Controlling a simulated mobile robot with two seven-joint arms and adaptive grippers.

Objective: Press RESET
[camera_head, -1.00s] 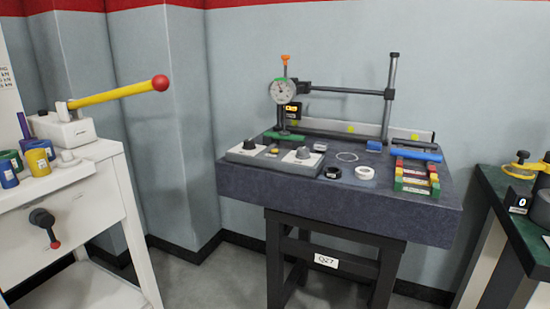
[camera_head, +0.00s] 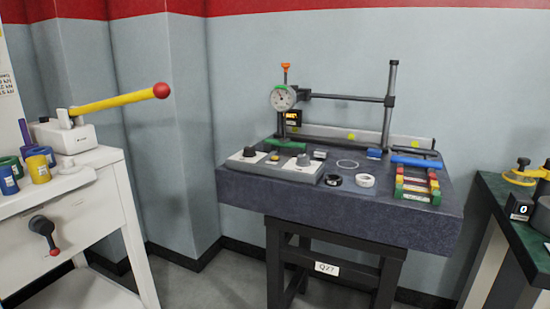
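A grey control box (camera_head: 275,166) with a light top sits at the front left of a dark granite table (camera_head: 330,210). I cannot read any RESET label at this size. Neither of my grippers shows in the head view.
A black ring (camera_head: 334,180), a white ring (camera_head: 365,181) and a coloured block rack (camera_head: 417,186) lie on the granite. A white bench (camera_head: 90,215) with a yellow lever (camera_head: 120,99) stands left. A green-topped bench (camera_head: 500,200) stands right. Floor shows between them.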

